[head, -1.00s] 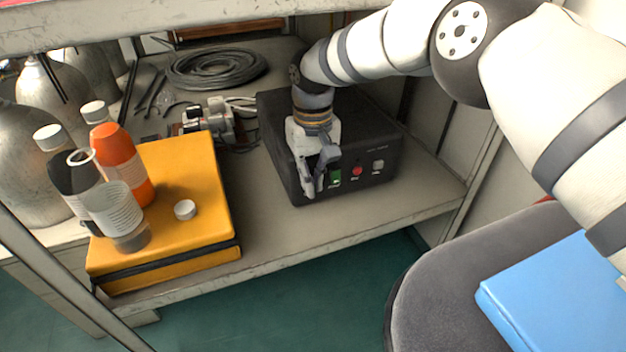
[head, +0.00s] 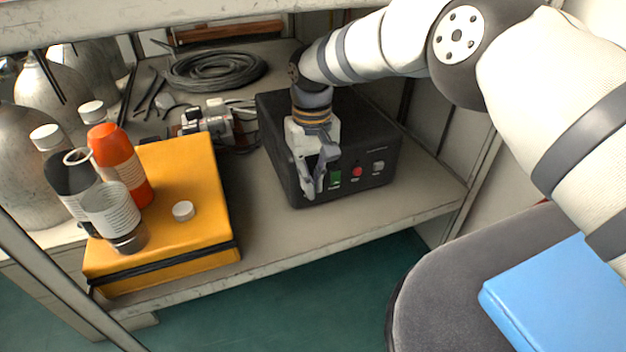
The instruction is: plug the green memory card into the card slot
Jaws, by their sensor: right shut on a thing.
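The black box (head: 330,122) stands on the shelf, with a row of small controls on its front face. My right gripper (head: 312,190) points down in front of the left part of that face, its fingers close together on a thing that they mostly hide. The green memory card and the card slot cannot be made out clearly here. A small green rectangle (head: 336,177) shows on the front just right of the fingers; I cannot tell whether it is the card or a switch. My left gripper is not in view.
An orange case (head: 190,235) left of the box bears bottles (head: 118,165) and a white cap (head: 183,211). A coiled black hose (head: 215,70) lies behind. Metal cylinders (head: 25,165) stand at far left. A blue box (head: 555,300) lies at lower right. Shelf in front is clear.

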